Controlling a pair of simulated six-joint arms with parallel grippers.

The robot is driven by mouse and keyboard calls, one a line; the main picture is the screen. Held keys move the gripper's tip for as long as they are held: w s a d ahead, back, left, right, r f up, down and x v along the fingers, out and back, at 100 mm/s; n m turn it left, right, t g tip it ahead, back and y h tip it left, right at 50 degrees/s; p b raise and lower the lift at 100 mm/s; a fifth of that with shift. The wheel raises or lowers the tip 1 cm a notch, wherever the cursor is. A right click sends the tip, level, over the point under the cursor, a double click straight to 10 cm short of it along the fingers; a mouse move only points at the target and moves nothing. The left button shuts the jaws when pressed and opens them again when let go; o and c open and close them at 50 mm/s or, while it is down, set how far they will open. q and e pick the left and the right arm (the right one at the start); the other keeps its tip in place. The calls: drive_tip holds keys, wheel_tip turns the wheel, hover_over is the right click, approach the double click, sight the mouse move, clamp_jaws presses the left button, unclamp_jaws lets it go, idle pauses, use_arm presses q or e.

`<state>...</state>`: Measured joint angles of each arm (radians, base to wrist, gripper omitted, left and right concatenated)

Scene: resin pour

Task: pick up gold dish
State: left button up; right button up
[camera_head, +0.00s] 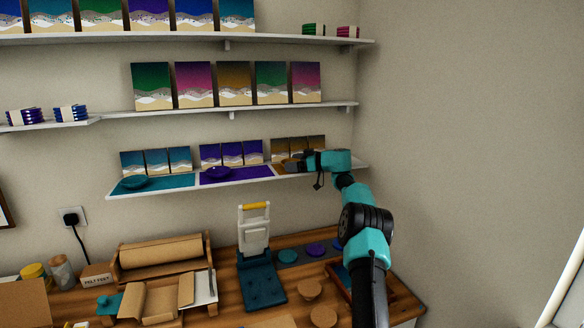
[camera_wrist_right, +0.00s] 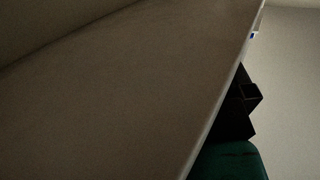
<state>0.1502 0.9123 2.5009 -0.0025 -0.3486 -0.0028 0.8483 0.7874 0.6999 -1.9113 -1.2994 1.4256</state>
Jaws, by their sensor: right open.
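My right gripper (camera_head: 290,165) is open at the right end of the lowest shelf, over its gold-brown section. A gold-brown mat (camera_head: 279,171) shows in a small part left of the gripper, with small gold pictures (camera_head: 297,146) standing behind it. I cannot make out the gold dish apart from the gripper and arm in front of that spot. In the right wrist view, a broad dim board surface (camera_wrist_right: 120,80) fills most of the picture, and dark gripper parts show at its right edge. My left gripper is in neither view.
Another shelf (camera_head: 230,112) with pictures hangs above. Below, the wooden bench holds a teal press stand (camera_head: 262,287) and cardboard pieces.

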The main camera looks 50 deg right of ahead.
drive_tip(key=shift+c, duration=0.2)
drive_tip(key=c, duration=0.6)
